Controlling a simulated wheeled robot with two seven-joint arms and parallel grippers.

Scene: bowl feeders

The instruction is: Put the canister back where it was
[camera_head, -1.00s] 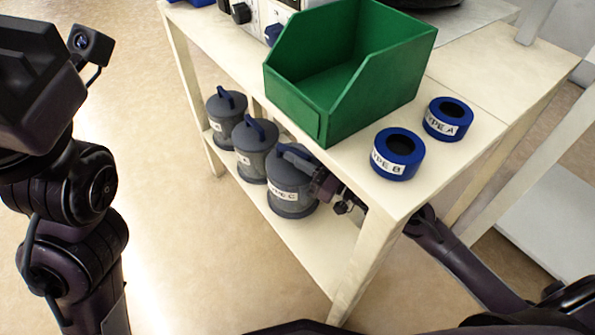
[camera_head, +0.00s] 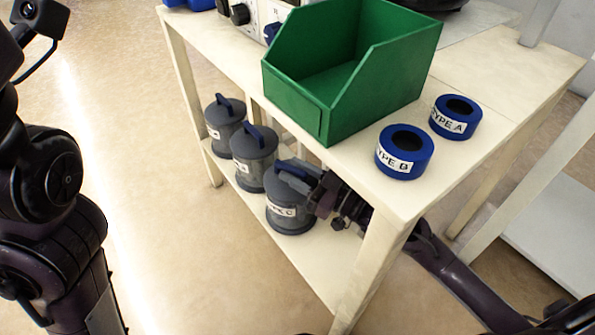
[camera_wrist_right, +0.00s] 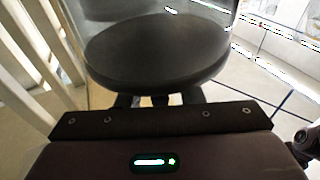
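The type C canister (camera_head: 289,207), grey with a dark lid and blue-grey handle, is at the near end of the lower shelf, under the table top. My right gripper (camera_head: 318,190) reaches in from the right at its lid and appears shut on the handle; the fingertips are partly hidden. In the right wrist view the dark round canister part (camera_wrist_right: 160,50) fills the space ahead of the fingers (camera_wrist_right: 158,100). I cannot tell whether its base touches the shelf.
Two similar canisters, one (camera_head: 254,160) beside type C and one (camera_head: 225,122) farther back, stand on the lower shelf (camera_head: 310,258). A near table leg (camera_head: 370,265) stands close to my right arm. Above are a green bin (camera_head: 345,95) and blue rings, type B (camera_head: 404,165) and type A (camera_head: 455,130).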

